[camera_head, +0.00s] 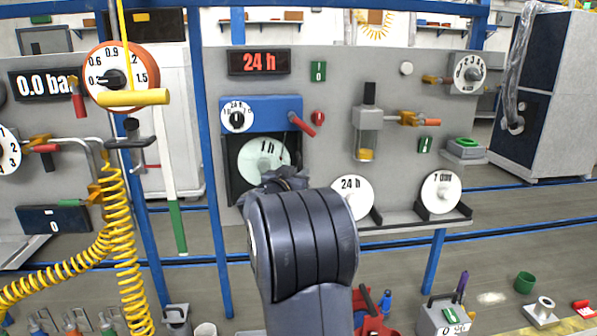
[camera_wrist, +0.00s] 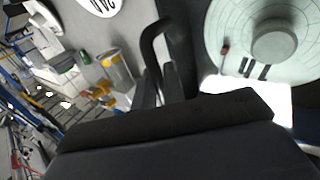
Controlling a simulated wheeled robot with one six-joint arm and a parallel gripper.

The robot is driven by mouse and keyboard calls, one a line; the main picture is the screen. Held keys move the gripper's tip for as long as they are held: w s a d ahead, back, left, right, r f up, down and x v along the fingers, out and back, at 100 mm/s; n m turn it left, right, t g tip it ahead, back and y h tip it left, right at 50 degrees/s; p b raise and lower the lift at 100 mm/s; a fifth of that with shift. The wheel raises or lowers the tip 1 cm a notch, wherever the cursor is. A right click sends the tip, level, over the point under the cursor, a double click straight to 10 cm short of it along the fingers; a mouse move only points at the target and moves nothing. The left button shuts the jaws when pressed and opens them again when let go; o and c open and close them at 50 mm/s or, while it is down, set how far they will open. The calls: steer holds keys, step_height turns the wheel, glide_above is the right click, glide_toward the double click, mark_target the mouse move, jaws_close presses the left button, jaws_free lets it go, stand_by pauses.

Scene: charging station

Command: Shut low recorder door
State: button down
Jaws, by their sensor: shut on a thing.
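The recorder is a blue-topped unit (camera_head: 262,105) on the grey wall panel, with a small 24 h dial. Its low part has a black frame (camera_head: 230,178) around a pale "1 h" disc (camera_head: 262,155). The disc also fills the upper right of the wrist view (camera_wrist: 228,35). My gripper (camera_head: 284,180) is at the lower edge of this frame, mostly hidden behind my wrist. In the wrist view, my gripper (camera_wrist: 162,85) is shut on a curved black handle (camera_wrist: 153,38) beside the disc. How far the door stands open cannot be told.
A red lever (camera_head: 303,125) sticks out right of the recorder. A 24 h disc (camera_head: 352,196) and a 7-day disc (camera_head: 440,191) stand on the shelf to the right. A glass cup fitting (camera_head: 368,130) is mounted above them. Yellow coiled hose hangs at left.

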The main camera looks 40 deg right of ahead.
steer(key=shift+r, duration=0.1)
steer(key=c, duration=1.6)
jaws_free()
steer(key=shift+w+d, duration=0.1)
steer(key=shift+w, duration=0.05)
steer(key=shift+c, duration=0.2)
steer(key=b+v, duration=0.1)
steer(key=v, duration=1)
steer(key=shift+d, duration=0.1)
steer(key=p+x, duration=0.1)
steer(key=x, duration=1)
steer(key=shift+s+a+m+g+h+b, duration=0.5)
steer(key=shift+s+a+m+g+b, duration=0.2)
steer(key=shift+s+a+g+b, duration=0.35)
